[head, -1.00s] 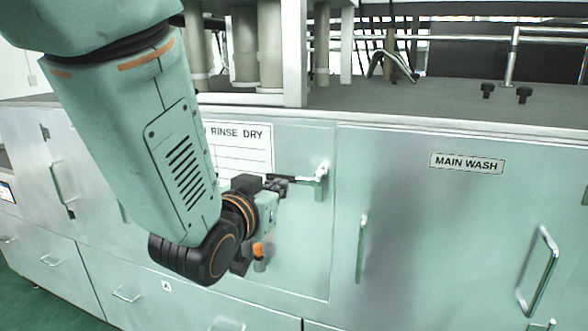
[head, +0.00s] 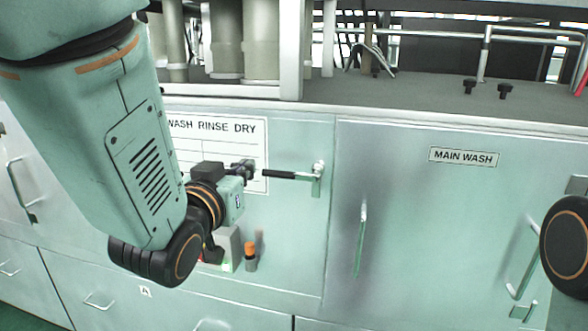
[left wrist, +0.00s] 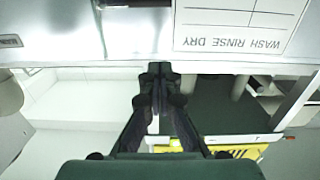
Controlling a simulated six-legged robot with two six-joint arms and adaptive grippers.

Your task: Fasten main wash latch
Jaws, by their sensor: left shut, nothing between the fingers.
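The latch (head: 290,175) is a black-gripped lever on a metal bracket, at the right side of the panel beside the main wash door (head: 430,230). The lever lies about level and points left. The door, labelled MAIN WASH (head: 464,157), looks flush with its frame. My left gripper (head: 250,168) is just left of the lever's free end, in front of the WASH RINSE DRY sign. The fingers look apart from the lever, but depth is hard to judge. In the left wrist view my gripper (left wrist: 161,70) is shut and empty; the latch is not seen there.
An orange-topped knob (head: 250,252) and a small box (head: 230,250) sit on the panel below my left gripper. A dark round joint of mine shows at the right edge. Pipes stand on the counter above.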

